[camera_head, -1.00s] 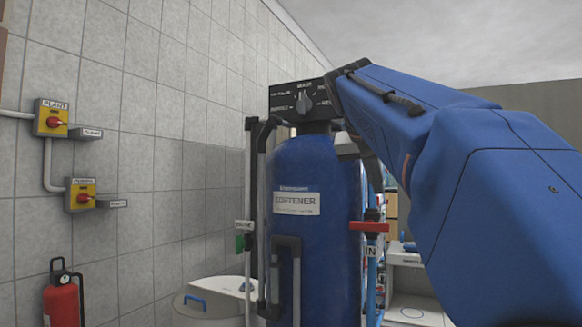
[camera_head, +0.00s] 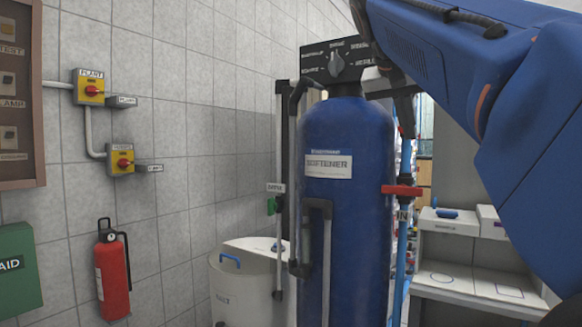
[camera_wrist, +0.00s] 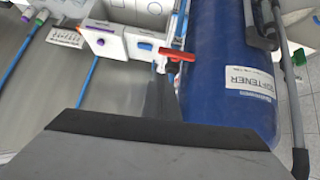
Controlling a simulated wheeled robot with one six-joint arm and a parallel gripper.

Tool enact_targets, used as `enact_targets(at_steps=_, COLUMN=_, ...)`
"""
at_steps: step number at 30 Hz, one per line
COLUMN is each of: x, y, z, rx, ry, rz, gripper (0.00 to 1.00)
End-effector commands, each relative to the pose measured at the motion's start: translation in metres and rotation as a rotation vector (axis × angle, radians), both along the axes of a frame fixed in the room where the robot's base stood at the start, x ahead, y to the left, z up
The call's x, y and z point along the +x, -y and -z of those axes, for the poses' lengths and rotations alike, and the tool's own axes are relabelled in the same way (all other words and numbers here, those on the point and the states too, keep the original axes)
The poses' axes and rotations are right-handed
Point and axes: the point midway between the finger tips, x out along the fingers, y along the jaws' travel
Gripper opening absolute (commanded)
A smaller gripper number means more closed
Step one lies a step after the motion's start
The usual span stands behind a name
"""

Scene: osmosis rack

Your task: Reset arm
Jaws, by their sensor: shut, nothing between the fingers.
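My blue arm reaches in from the right in the head view and runs up to the upper middle, beside the top of the blue softener tank (camera_head: 345,215). My gripper (camera_wrist: 160,132) shows in the wrist view as a grey shape with a black front edge across the bottom. It is shut and holds nothing. The softener tank also stands at the right of the wrist view (camera_wrist: 222,70), beyond the gripper. A red valve handle (camera_wrist: 180,54) is left of it there.
The softener's black control head (camera_head: 330,62) and its pipes stand close to my arm. A red-handled valve (camera_head: 402,191) juts out at the tank's right. Yellow switches (camera_head: 90,88), a fire extinguisher (camera_head: 112,270) and a white lidded tub (camera_head: 240,285) are at the left. Shelves (camera_head: 470,280) stand right.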

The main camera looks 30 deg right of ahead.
Motion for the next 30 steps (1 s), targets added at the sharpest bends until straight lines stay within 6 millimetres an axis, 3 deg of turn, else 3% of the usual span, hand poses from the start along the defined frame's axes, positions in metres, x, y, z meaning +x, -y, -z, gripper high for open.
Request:
enact_targets(at_steps=7, x=0.002, y=-0.003, z=0.006, rx=0.003, ry=-0.006, rz=-0.017, gripper=0.00)
enact_targets(at_steps=11, x=0.013, y=-0.016, z=0.032, rx=0.018, ry=-0.031, rz=-0.089, gripper=0.00)
enact_targets(at_steps=17, x=0.036, y=-0.058, z=0.115, rx=0.060, ry=-0.097, rz=-0.297, gripper=0.00)
enact_targets(at_steps=21, x=0.044, y=-0.097, z=0.188, rx=0.098, ry=-0.146, rz=-0.463, gripper=0.00)
enact_targets(at_steps=30, x=0.029, y=-0.182, z=0.351, rx=0.183, ry=-0.226, rz=-0.783, gripper=0.00)
